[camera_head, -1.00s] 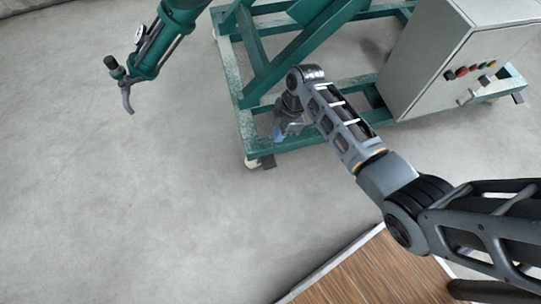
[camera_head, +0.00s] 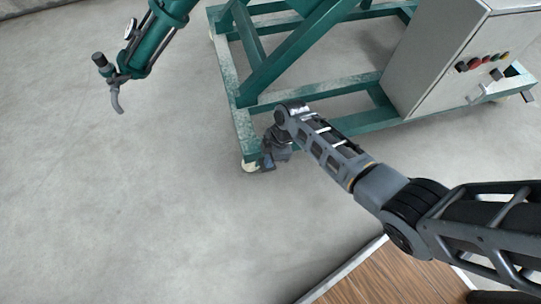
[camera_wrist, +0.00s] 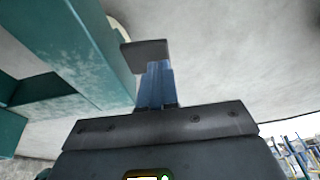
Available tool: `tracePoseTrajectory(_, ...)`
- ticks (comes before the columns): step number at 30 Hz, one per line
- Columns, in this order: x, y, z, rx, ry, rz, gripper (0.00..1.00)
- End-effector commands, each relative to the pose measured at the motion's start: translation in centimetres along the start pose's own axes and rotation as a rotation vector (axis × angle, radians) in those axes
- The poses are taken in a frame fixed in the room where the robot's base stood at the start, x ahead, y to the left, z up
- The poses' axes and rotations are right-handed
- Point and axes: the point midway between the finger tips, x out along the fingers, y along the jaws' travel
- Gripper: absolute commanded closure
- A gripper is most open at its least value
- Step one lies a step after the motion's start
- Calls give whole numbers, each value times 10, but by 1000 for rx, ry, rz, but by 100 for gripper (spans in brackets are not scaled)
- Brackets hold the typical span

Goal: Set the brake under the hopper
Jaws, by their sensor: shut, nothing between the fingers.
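The green steel frame (camera_head: 245,130) stands on the floor, with a pale caster wheel (camera_head: 249,166) under its near left corner. The hopper itself is not clearly in view. My gripper (camera_head: 268,161) is low at that corner, beside the caster. In the wrist view my blue fingers (camera_wrist: 155,85) are together with nothing between them. A dark flat plate (camera_wrist: 143,53), seemingly the brake pedal, shows at the fingertips; I cannot tell whether they touch. The frame's green beam (camera_wrist: 100,50) is just left of the fingers. In the head view my gripper hides the pedal.
A grey control box (camera_head: 440,65) with coloured buttons stands on the frame at right. A green spray arm with a gauge and hooked nozzle (camera_head: 117,90) hangs at upper left. A wooden platform (camera_head: 385,280) lies at the bottom right. The concrete floor at left is clear.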

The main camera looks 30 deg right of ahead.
Motion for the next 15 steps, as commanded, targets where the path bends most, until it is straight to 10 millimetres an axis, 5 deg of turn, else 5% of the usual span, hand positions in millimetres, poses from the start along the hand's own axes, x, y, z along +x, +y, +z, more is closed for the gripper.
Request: tracePoseTrajectory(15,2,-5,-1,-9,3,33,100)
